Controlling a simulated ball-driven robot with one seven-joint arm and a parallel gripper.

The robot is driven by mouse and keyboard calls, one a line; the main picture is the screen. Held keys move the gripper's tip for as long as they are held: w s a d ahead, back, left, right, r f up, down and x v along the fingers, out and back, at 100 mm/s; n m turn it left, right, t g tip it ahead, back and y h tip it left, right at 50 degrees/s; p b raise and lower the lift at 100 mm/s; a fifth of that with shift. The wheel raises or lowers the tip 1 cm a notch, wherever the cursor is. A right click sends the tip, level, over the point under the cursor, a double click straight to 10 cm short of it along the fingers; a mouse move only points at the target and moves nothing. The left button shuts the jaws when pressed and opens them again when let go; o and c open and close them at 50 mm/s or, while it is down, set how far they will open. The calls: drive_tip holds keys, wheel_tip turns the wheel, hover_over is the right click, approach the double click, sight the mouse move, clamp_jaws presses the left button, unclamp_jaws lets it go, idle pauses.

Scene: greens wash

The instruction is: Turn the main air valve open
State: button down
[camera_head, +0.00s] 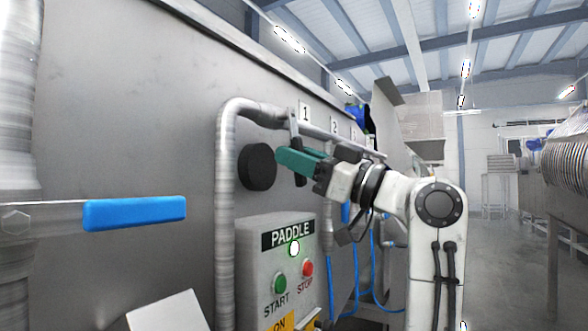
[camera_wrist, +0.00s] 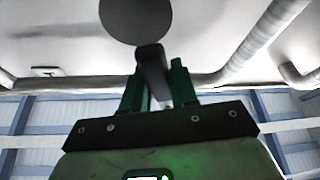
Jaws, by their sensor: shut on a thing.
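In the wrist view the dark lever (camera_wrist: 152,70) sits between the two green fingers (camera_wrist: 160,92), just under the black disc (camera_wrist: 135,18). How the lever joins the valve is hidden. No label naming the main air valve is readable.
A blue handle (camera_head: 135,214) sticks out from a pipe at the left. Below my gripper is the PADDLE box (camera_head: 250,268) with green START and red STOP buttons. A grey pipe (camera_head: 226,215) runs beside it. Blue hoses (camera_head: 356,268) hang to the right. Open floor (camera_head: 500,270) lies at the right.

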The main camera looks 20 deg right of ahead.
drive_tip(key=shift+w+d+r+n+g+y, duration=0.35)
drive_tip(key=shift+d+r+n+g, duration=0.4)
drive_tip(key=shift+n, duration=1.3)
drive_tip(key=shift+w+d+r+n+g+y, duration=0.35)
drive_tip(key=shift+n+g, duration=0.7)
drive_tip(key=shift+n, duration=1.05)
drive_tip(key=shift+w+d+r+n+g+y, duration=0.2)
drive_tip(key=shift+w+d+r+n+g, duration=0.6)
drive_tip(key=shift+n, duration=1.25)
drive_tip(key=shift+s+a+f, duration=0.1)
drive_tip(key=shift+s+f, duration=0.1)
drive_tip(key=shift+s, duration=0.05)
drive_tip(key=c, duration=1)
unclamp_jaws()
drive_tip(key=shift+o, duration=0.2)
drive_tip(key=b+v, duration=0.2)
drive_tip(key=v, duration=0.8)
drive_tip(key=shift+s+d+b, duration=0.25)
drive_tip(key=shift+d+b, duration=0.05)
